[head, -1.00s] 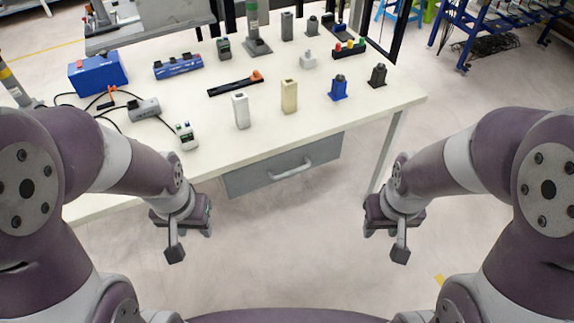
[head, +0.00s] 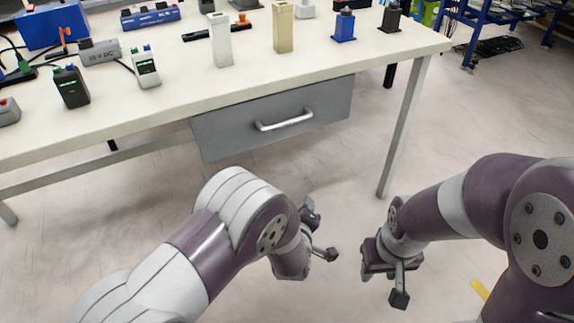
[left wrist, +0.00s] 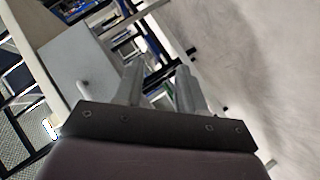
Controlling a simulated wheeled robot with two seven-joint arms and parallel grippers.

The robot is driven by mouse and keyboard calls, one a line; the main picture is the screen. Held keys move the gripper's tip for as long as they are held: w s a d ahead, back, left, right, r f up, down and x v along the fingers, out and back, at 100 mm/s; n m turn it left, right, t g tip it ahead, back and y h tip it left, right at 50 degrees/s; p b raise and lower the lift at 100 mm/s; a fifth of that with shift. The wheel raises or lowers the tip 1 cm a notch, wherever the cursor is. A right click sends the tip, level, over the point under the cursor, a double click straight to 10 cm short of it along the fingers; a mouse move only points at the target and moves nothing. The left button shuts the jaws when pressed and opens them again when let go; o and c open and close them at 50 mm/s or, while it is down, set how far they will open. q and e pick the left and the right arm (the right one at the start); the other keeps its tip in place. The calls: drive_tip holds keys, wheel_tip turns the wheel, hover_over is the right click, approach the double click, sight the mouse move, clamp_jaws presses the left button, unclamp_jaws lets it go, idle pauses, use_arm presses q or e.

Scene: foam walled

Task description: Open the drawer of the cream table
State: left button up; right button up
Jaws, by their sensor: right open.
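The cream table (head: 300,68) has a grey drawer (head: 225,130) under its front edge, with a silver bar handle (head: 285,121). The drawer front looks shut. In the left wrist view the grey drawer front (left wrist: 72,52) is at upper left, beyond my fingers. My left gripper (head: 322,232) is below and in front of the handle, apart from it. Its two fingers (left wrist: 160,85) stand apart with nothing between them. My right gripper (head: 385,283) is open and empty, low and to the right of the drawer, clear of the table.
The tabletop holds a white block (head: 220,45), a tan block (head: 283,30), a blue part (head: 344,26), a dark part (head: 390,18) and several devices at left. A table leg (head: 405,130) stands right of the drawer. The floor before the drawer (head: 150,215) is clear.

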use_arm(q)
drive_tip(key=w+a+r+n+t+y, duration=0.3)
drive_tip(key=r+n+t, duration=0.5)
drive_tip(key=r, duration=0.4)
drive_tip(key=shift+n+g, duration=0.4)
drive_tip(key=shift+g, duration=0.1)
drive_tip(key=w, duration=0.4)
drive_tip(key=w+r+b, duration=0.1)
drive_tip(key=w, duration=0.3)
drive_tip(key=w+b, duration=0.1)
drive_tip(key=w, duration=0.3)
drive_tip(key=shift+w+a+r, duration=0.25)
drive_tip(key=shift+w+r, duration=0.05)
clamp_jaws()
